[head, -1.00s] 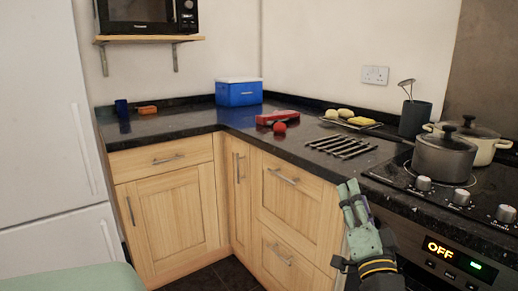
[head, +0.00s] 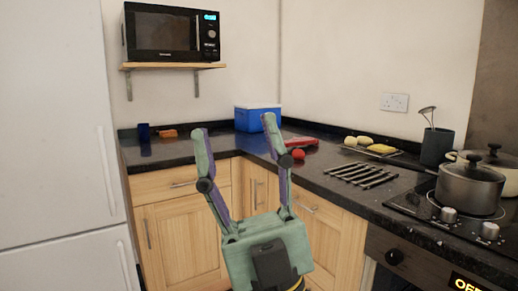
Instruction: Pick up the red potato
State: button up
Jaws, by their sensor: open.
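The red potato (head: 298,154) is a small round red thing on the dark granite counter (head: 322,172), near its front edge by the inner corner. A flat red object (head: 301,142) lies just behind it. My gripper (head: 234,126) is open and empty, its two fingers pointing up and away, spread wide. It is in front of the counter corner.
A blue cooler box (head: 256,118) stands in the corner. A metal rack (head: 361,175) lies right of the potato, with a plate of yellow items (head: 381,149) behind. Pots (head: 470,186) stand on the hob. A microwave (head: 170,33) sits on a shelf. The left counter is mostly clear.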

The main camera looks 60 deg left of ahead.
aim_at(298, 154)
jog(key=u, duration=1.45)
jog(key=i+j, duration=0.15)
jog(key=j, duration=0.15)
jog(key=i+j, duration=0.15)
jog(key=j, duration=0.2)
jog(key=i+j+z, duration=0.1)
jog(key=i+j, duration=0.25)
jog(key=j, duration=0.3)
jog(key=i+j, duration=0.15)
jog(key=j, duration=0.15)
jog(key=i+j, duration=0.35)
jog(key=i, duration=0.2)
jog(key=i+j+z, duration=0.1)
jog(key=i+j, duration=0.2)
jog(key=i, duration=0.45)
